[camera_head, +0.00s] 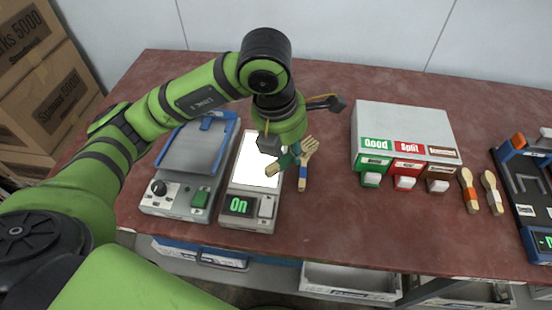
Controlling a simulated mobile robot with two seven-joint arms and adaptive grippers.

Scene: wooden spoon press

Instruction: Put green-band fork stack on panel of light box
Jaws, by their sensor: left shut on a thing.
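The green-band fork stack (290,159) is wooden, with pale tines pointing up and right. My left gripper (280,152) is shut on it near the green band, at the right edge of the light box (235,221). The lit white panel (250,170) of the light box is partly hidden by the gripper, and its display reads "On". Whether the stack touches the panel or hangs above it, I cannot tell. My right gripper is not in view.
A blue-band wooden piece (303,180) lies close beside the fork stack. A device with a blue-edged tray (196,147) stands left of the light box. A sorting box (405,125) marked Good and Split is at right, with two wooden spoons (469,190) beside it.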

